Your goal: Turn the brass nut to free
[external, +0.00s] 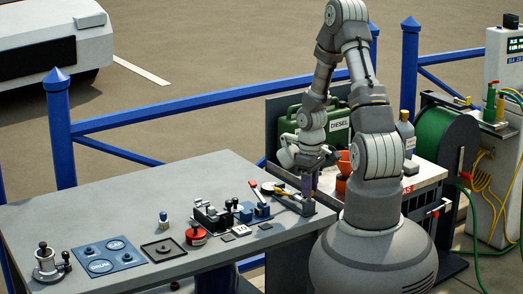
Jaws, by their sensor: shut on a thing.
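My gripper (307,184) points down over the right end of the grey table, at a small dark fitting (308,205) near the corner. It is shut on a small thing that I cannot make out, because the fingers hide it. The brass nut does not show clearly in this view.
The grey table (140,195) holds a black-and-blue block assembly (214,218), a red knob (195,236), a blue panel (107,255) and a metal winch (48,264). A green DIESEL can (335,130) stands behind my arm. The table's back left is clear.

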